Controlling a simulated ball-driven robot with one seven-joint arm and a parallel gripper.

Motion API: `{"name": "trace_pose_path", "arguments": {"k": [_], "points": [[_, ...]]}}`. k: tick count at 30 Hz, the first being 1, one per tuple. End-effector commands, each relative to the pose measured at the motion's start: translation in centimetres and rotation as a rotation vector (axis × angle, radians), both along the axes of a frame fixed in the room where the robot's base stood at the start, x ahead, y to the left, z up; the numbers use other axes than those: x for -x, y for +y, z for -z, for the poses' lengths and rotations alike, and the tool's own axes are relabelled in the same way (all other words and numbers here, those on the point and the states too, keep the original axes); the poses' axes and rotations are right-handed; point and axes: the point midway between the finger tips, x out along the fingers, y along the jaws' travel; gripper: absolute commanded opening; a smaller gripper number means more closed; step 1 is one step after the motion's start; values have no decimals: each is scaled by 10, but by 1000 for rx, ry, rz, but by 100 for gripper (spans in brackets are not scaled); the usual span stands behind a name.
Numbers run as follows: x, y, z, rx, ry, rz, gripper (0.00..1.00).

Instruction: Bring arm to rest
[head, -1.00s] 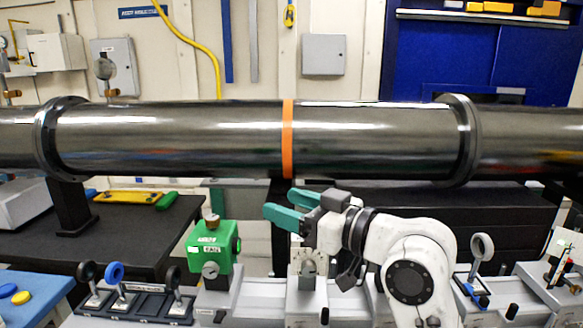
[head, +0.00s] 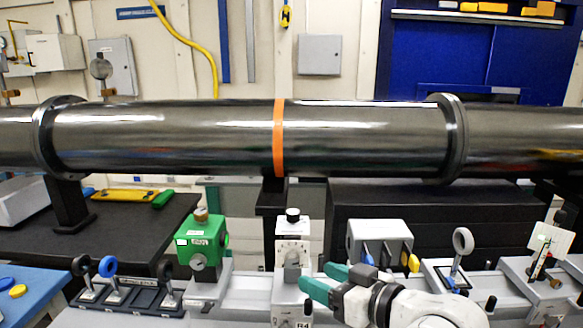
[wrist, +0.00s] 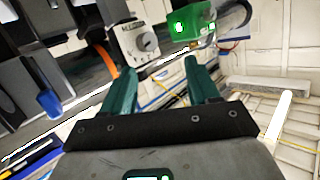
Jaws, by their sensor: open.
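My gripper (head: 325,283) has teal fingers and shows low in the head view, right of centre. Its fingers are apart with nothing between them. They point left, in front of the optics rail, near a white mount with a black knob (head: 292,250). In the wrist view the two teal fingers of my gripper (wrist: 162,82) stand apart and empty. My white arm reaches in from the bottom edge of the head view.
A green box (head: 201,245) stands on the rail (head: 245,287) to the left. A grey holder (head: 380,238) with coloured tools is behind my arm. A ring post (head: 463,241) stands to the right. A large dark pipe (head: 170,140) spans the back.

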Motion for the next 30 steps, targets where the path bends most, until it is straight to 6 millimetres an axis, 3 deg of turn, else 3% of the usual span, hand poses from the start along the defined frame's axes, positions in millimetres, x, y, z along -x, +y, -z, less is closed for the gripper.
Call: {"name": "trace_pose_path", "arguments": {"k": [5, 9, 12, 18, 23, 30], "points": [[44, -44, 86, 80, 202, 144, 60], [98, -90, 153, 173, 386, 283, 60], [138, -120, 187, 237, 501, 372, 60], [208, -168, 228, 347, 675, 512, 60], [258, -199, 245, 426, 783, 606, 60], [305, -208, 323, 483, 943, 600, 60]]}}
